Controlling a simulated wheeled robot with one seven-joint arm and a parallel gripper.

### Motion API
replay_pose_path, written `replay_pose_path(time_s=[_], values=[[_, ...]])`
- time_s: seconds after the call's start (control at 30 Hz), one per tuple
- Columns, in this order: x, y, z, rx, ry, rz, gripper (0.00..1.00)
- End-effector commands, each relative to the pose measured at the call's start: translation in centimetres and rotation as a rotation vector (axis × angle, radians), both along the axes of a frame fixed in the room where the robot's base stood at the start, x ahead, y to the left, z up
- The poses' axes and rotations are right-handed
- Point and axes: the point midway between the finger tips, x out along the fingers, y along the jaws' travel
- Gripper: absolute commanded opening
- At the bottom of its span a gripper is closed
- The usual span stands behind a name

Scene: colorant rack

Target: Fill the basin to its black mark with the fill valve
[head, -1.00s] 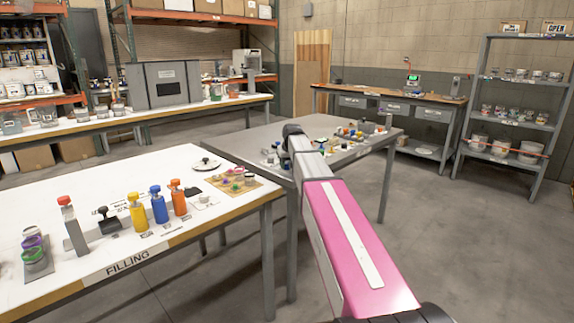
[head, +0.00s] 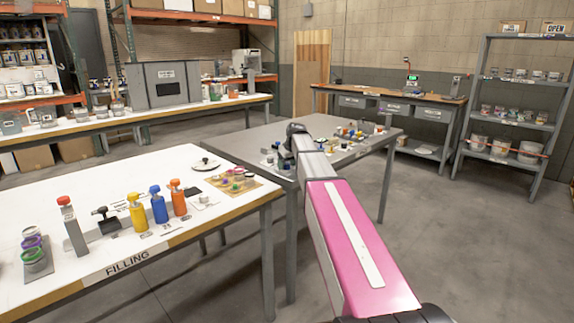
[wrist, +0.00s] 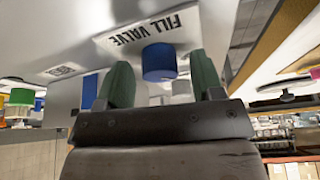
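In the wrist view, a white panel carries the words FILL VALVE (wrist: 148,27). A blue round knob (wrist: 158,62) sits just beside that label. My gripper (wrist: 162,80) is open, with one green finger on each side of the blue knob and a gap showing on both sides. I cannot tell how far the knob is in depth. In the head view my gripper is hidden by my pink and white arm, whose visible end is over the grey table (head: 228,148). I cannot make out the basin, its black mark or any water level.
The white table marked FILLING (head: 128,262) holds a red-topped post (head: 72,228), a black-handled stand (head: 106,222), and yellow (head: 138,212), blue (head: 159,206) and orange (head: 178,199) bottles. Small items crowd the grey table. Floor at the right is open, before a shelf (head: 515,125).

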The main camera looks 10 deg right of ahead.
Motion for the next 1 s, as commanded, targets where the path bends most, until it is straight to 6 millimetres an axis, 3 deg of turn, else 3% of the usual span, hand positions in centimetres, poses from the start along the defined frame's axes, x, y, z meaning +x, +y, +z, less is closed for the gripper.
replay_pose_path(time_s=[0.23,0.7,1.0], values=[[-0.4,-0.2,0.9,0.001,-0.001,-0.001,0.61],[-3.1,-1.5,8.2,0.000,-0.002,0.000,0.61],[-3.7,-1.8,10.0,0.000,0.000,0.000,0.61]])
